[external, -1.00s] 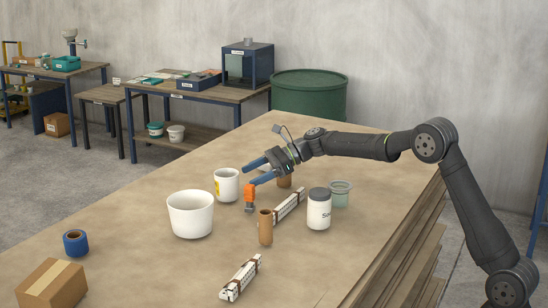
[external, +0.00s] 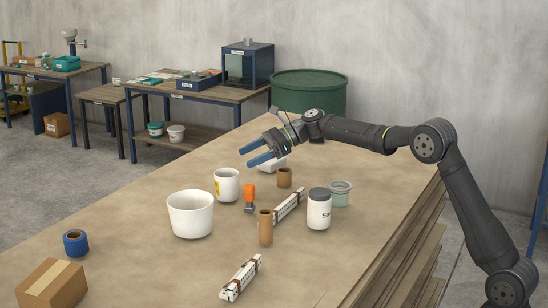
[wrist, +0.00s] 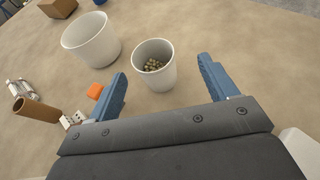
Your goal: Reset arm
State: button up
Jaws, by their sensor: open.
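My gripper (external: 247,156) is open and empty, held above the table (external: 150,215). Its two blue fingers point left in the external view. In the wrist view the fingers (wrist: 160,72) are spread wide with nothing between them at fingertip height. A small orange-topped object (external: 249,193) stands on the table below the gripper, apart from it. It also shows in the wrist view (wrist: 95,91), just left of the left finger.
A white mug (external: 227,186) with small bits inside stands below the gripper. Around it are a white tub (external: 190,214), brown tubes (external: 265,228), a lidded white jar (external: 319,210), a green pot (external: 340,193) and white strips (external: 240,278). Blue tape (external: 75,243) and a box (external: 52,284) stand left.

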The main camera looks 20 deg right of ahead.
jog(key=w+d+r+m+t+h, duration=0.1)
jog(key=w+d+r+m+t, duration=0.15)
jog(key=d, duration=0.75)
jog(key=w+d+r+m+t+h, duration=0.1)
jog(key=w+d+m+t, duration=0.2)
jog(key=d, duration=0.7)
jog(key=w+d+r+m+t+h, duration=0.1)
jog(key=d+m+t, duration=0.25)
jog(key=d, duration=0.65)
jog(key=s+d+f+m+t+h, duration=0.1)
jog(key=s+d+f+m+h, duration=0.2)
jog(key=d, duration=0.7)
jog(key=s+d+f+m+t+h, duration=0.2)
jog(key=s+d+f+m+h, duration=0.1)
jog(key=d, duration=0.7)
jog(key=s+d+f+m+t+h, duration=0.1)
jog(key=s+d+f+m+h, duration=0.2)
jog(key=d, duration=0.8)
jog(key=shift+s+t+h, duration=0.3)
jog(key=shift+s+h, duration=0.5)
jog(key=shift+s, duration=0.15)
